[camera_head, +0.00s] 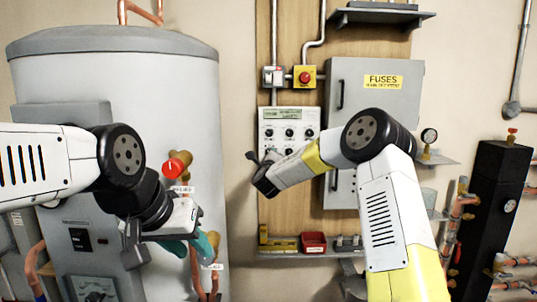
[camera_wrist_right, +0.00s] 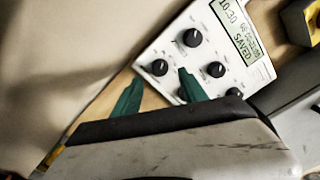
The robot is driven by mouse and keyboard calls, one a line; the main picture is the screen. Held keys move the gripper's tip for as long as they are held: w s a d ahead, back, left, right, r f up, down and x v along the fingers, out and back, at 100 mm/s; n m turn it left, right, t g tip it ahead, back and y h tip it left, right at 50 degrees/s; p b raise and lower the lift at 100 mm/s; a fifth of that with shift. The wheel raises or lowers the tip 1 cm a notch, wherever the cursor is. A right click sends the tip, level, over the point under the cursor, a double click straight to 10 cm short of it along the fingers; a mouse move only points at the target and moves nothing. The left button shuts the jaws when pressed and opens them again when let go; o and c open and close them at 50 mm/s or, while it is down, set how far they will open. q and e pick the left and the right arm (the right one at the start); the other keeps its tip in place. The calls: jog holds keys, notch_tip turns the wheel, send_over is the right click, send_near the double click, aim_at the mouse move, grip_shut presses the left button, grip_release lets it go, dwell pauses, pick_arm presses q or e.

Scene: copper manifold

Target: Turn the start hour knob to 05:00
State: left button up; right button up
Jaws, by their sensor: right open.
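A white control panel (camera_head: 289,128) with a small display and rows of black knobs hangs on the wooden board. In the right wrist view the panel is tilted, and its display (camera_wrist_right: 242,30) shows 10:30 and SAVED. Several knobs show there, including an upper one (camera_wrist_right: 192,38), a lower left one (camera_wrist_right: 160,67) and a lower right one (camera_wrist_right: 215,69). Their labels are too small to read, so I cannot tell the start hour knob. My right gripper (camera_wrist_right: 160,95) is open, its green fingers apart near the lower left knobs. My left gripper (camera_head: 193,245) appears open before the tank.
A large grey tank (camera_head: 120,75) with a red-handled valve (camera_head: 177,165) stands left. A grey fuse cabinet (camera_head: 372,90) is right of the panel. A red emergency button (camera_head: 305,77) sits above it. A shelf below holds a red bin (camera_head: 314,242).

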jog(key=w, duration=0.6)
jog(key=shift+w, duration=0.15)
grip_shut()
